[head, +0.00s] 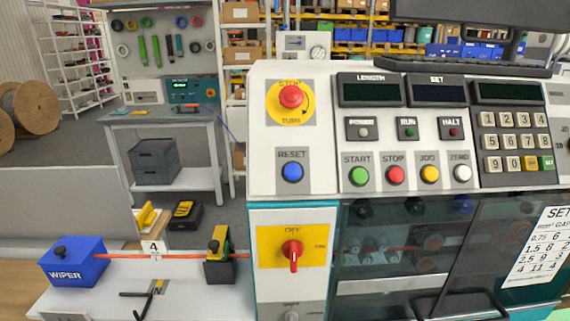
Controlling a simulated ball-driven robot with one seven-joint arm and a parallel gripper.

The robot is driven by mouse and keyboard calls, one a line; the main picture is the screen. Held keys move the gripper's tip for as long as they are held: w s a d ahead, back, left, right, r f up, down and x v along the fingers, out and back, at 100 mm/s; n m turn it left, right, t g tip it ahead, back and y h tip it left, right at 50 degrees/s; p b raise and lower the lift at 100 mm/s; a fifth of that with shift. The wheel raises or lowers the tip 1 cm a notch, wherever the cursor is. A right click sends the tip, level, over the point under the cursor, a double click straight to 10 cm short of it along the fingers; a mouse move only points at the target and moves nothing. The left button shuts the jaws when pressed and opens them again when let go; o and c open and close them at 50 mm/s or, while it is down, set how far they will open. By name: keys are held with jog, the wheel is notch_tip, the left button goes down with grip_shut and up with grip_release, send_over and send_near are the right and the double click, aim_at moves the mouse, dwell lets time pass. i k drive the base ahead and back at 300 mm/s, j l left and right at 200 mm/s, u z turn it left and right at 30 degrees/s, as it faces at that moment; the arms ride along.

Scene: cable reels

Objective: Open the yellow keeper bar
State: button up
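The yellow keeper bar (225,239) is at the lower left of the head view, on top of a dark guide block (219,270) beside the machine's left side. An orange cable (185,256) runs from the blue wiper box (72,264) past a "4" tag to the guide block and on towards the machine. The bar looks to be over the cable at the block; its exact angle is too small to tell. My gripper is not in view.
The white machine panel (324,148) with buttons, and a red rotary switch (292,252) on yellow, stand close right of the block. A dark hex-key-like tool (143,295) lies on the white bench in front. A grey table (160,118) and cable drums (36,105) stand behind.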

aim_at(215, 246)
jog(key=i+j+u, duration=0.1)
jog(key=u, duration=0.3)
jog(key=i+u, duration=0.2)
jog(key=u, duration=0.15)
jog(key=i+u, duration=0.2)
jog(key=u, duration=0.2)
